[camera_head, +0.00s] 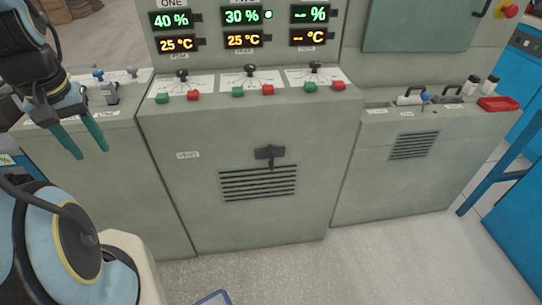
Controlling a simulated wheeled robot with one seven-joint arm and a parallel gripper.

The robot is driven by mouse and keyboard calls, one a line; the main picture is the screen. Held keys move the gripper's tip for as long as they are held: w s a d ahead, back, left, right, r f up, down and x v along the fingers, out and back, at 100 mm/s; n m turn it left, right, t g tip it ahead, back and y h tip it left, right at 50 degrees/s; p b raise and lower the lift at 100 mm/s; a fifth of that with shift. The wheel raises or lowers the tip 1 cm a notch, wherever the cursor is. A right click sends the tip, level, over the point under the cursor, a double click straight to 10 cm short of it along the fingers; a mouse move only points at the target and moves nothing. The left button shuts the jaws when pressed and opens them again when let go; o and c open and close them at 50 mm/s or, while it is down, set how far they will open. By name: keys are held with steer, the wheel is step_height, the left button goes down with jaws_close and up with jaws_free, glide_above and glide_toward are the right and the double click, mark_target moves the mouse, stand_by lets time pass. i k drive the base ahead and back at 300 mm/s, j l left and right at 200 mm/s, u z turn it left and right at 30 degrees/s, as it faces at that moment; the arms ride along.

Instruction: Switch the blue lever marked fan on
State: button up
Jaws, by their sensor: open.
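A small blue-topped lever (98,76) stands on the sloped top of the left cabinet, next to a grey lever (110,95). Another small blue part (424,97) shows on the top of the right cabinet, among white and dark handles. The labels by both are too small to read, so I cannot tell which is marked fan or how its lever is set. My gripper (92,153) is at the left with two teal fingers apart and empty. It appears in front of the left cabinet, below the blue-topped lever in the picture, and touches nothing that I can see.
The middle cabinet (215,205) has several dark-knobbed levers, green and red buttons, and a dark latch (270,154) above a vent. A red tray (499,104) lies on the right cabinet. Blue framework (510,170) stands at the right. The floor (400,260) in front is mostly clear.

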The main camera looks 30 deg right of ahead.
mark_target(425, 96)
steer(key=k+l+z, duration=0.4)
steer(key=l, duration=0.25)
steer(key=k+l+z, duration=0.2)
steer(key=l, duration=0.15)
steer(key=i+l, duration=0.4)
steer(key=l, duration=0.15)
